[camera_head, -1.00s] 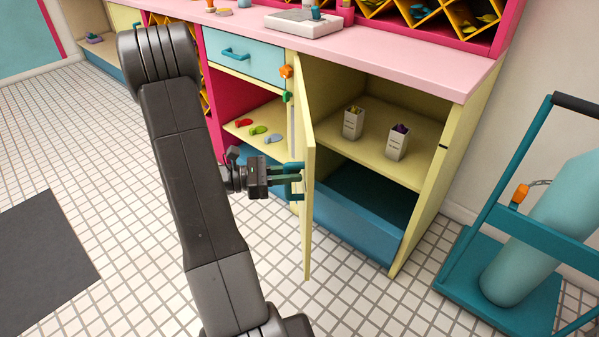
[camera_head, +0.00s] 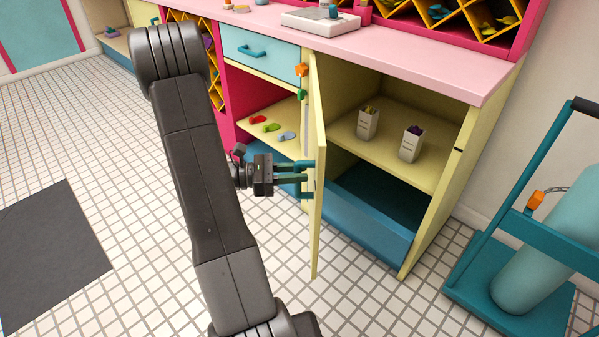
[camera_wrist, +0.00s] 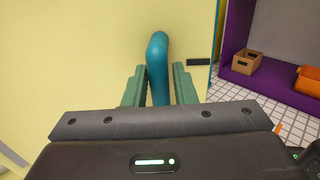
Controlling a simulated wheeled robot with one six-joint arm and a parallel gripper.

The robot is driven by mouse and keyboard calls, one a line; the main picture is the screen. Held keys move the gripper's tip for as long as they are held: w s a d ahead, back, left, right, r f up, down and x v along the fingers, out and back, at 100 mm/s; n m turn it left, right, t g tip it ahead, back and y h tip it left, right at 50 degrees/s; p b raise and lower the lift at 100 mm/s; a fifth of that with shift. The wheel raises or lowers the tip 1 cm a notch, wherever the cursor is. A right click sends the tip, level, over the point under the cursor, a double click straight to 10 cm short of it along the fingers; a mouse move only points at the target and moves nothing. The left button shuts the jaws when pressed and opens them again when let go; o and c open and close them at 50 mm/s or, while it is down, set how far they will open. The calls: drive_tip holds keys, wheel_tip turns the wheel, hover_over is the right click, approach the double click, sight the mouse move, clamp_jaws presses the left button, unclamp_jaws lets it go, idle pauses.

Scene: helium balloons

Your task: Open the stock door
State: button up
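The stock door (camera_head: 319,220) is a pale yellow cabinet door. It stands swung well out from the cabinet and shows nearly edge-on in the head view. Its teal handle (camera_head: 309,180) is on the face towards the left. My gripper (camera_head: 300,172) is at this handle from the left. In the wrist view, my gripper's green fingers (camera_wrist: 160,88) lie on both sides of the upright teal handle (camera_wrist: 157,65) and appear shut on it. The yellow door face (camera_wrist: 75,65) fills most of that view.
The open cabinet holds two small white boxes (camera_head: 368,123) (camera_head: 411,143) on its shelf (camera_head: 380,155), with a blue bin (camera_head: 368,222) below. A teal trolley (camera_head: 515,310) with a gas cylinder (camera_head: 550,250) stands at right. Tiled floor in front of the cabinet is clear.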

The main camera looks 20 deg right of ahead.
drive_tip(key=w+a+p, duration=0.1)
drive_tip(key=w+a, duration=0.1)
drive_tip(key=a, duration=1)
drive_tip(key=shift+w+a+p, duration=0.2)
drive_tip(key=shift+a+p, duration=0.1)
drive_tip(key=s+d, duration=0.1)
drive_tip(key=d, duration=0.3)
drive_tip(key=d+b, duration=0.1)
drive_tip(key=d, duration=0.4)
drive_tip(key=s+d+b, duration=0.1)
drive_tip(key=d, duration=0.3)
drive_tip(key=shift+s+d, duration=0.3)
drive_tip(key=shift+d, duration=0.05)
